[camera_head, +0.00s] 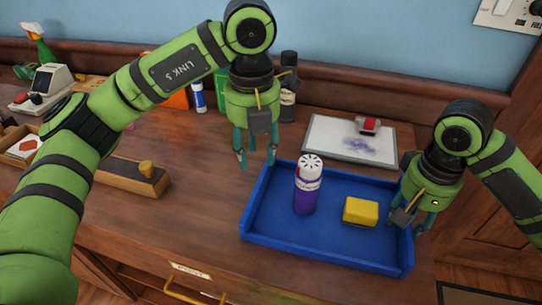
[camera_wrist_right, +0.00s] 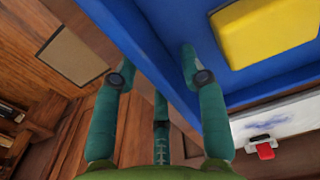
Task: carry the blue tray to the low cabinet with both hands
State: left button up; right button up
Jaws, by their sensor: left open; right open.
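The blue tray (camera_head: 330,258) lies on the wooden cabinet top near its front right. It holds a purple canister with a white holed cap (camera_head: 306,196), standing upright, and a yellow block (camera_head: 361,212). The block and tray wall also show in the right wrist view. My left gripper (camera_head: 257,158) is open at the tray's back left corner, fingers pointing down; I cannot tell if it touches. My right gripper (camera_head: 408,222) is open at the tray's right wall. In the right wrist view its fingers (camera_wrist_right: 153,68) straddle that wall, one outside and one inside, not closed on it.
Behind the tray lies a white board (camera_head: 325,143) with a red-and-white eraser. A dark bottle (camera_head: 288,90) stands behind my left gripper. A drawer with a brass handle (camera_head: 190,293) is below the front edge.

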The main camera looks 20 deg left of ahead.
jog(key=shift+r, duration=0.4)
pick_arm(q)
notch_tip(320, 180, up, 2)
jog(key=shift+r, duration=0.1)
pick_arm(e)
notch_tip(320, 180, up, 11)
pick_arm(q)
jog(key=shift+s, duration=0.1)
dwell(0.4)
